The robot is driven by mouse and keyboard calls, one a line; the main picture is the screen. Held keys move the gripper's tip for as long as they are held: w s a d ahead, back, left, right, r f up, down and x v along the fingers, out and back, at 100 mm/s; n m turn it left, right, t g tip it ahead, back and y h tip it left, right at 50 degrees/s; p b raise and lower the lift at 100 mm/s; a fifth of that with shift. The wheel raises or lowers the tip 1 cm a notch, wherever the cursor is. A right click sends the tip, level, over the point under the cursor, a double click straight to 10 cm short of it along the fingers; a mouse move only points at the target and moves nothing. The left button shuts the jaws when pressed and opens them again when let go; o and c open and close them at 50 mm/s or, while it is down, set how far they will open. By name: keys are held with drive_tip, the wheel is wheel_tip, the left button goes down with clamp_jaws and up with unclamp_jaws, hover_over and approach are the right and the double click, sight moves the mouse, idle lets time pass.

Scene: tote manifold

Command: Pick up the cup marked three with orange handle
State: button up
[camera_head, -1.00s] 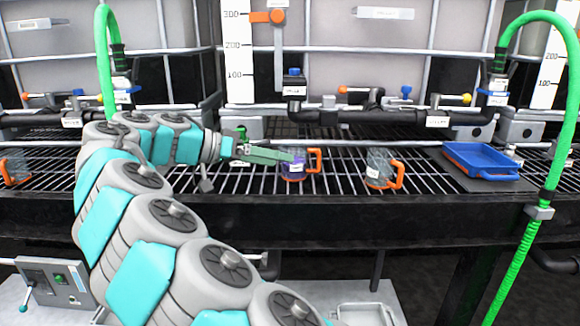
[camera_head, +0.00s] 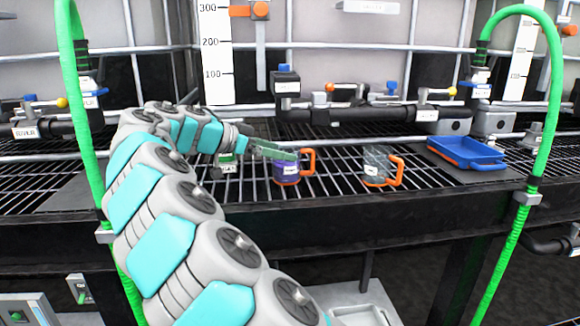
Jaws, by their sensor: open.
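A cup with an orange handle and purple contents (camera_head: 287,172) stands on the black grate near the middle, its handle to the right. A white label shows on its front, but I cannot read the number. A second clear cup with an orange handle (camera_head: 375,168) stands to its right, with a small label also unreadable. My gripper (camera_head: 276,152) is at the end of the teal and grey arm, its green fingers open at the upper left of the purple cup, overlapping its rim in view. I cannot tell whether they touch the cup.
A blue tray with an orange part (camera_head: 468,153) lies on the grate at right. Pipes with valves (camera_head: 340,110) run behind the grate. Green hoses (camera_head: 508,225) hang at left and right. A small green object (camera_head: 227,163) sits left of the purple cup. Bare grate (camera_head: 335,178) separates the two cups.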

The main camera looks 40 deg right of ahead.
sight(290, 151)
drive_tip(key=x, duration=0.4)
drive_tip(key=shift+w+d+r, duration=0.1)
drive_tip(key=shift+d+r, duration=0.05)
drive_tip(key=shift+r, duration=0.1)
drive_tip(key=c, duration=1.5)
drive_tip(key=shift+r, duration=0.1)
